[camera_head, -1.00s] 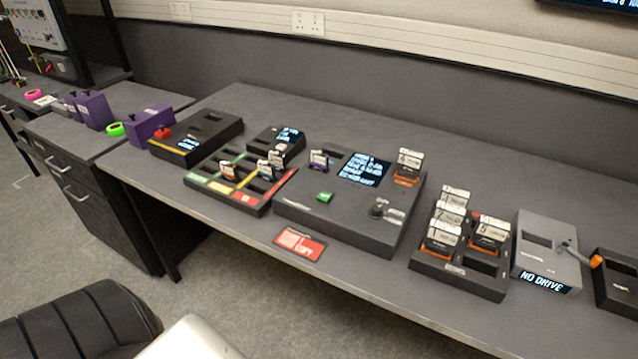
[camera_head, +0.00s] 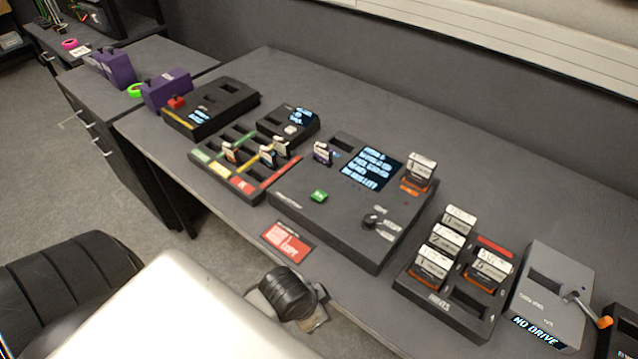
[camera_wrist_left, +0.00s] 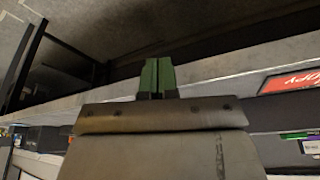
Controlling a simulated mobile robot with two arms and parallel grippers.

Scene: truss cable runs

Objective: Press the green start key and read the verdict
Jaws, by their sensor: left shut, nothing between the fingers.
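The green start key (camera_head: 318,196) sits on the front left of a dark console (camera_head: 340,222) in the middle of the bench. The console's screen (camera_head: 372,167) is lit with several lines of pale text, too small to read. A black knob (camera_head: 370,221) is at its front right. A purple-based drive (camera_head: 321,152) and an orange-based drive (camera_head: 420,170) stand upright in it. My left gripper (camera_wrist_left: 157,78) has its green fingers together, empty, in the left wrist view, apart from the key. My right gripper is not in view.
A red card (camera_head: 287,240) lies before the console. A rack (camera_head: 440,305) of labelled drives and a grey box (camera_head: 548,290) reading "NO DRIVE" stand to the right. A striped tray (camera_head: 240,182) and dark boxes stand left. The bench behind is clear.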

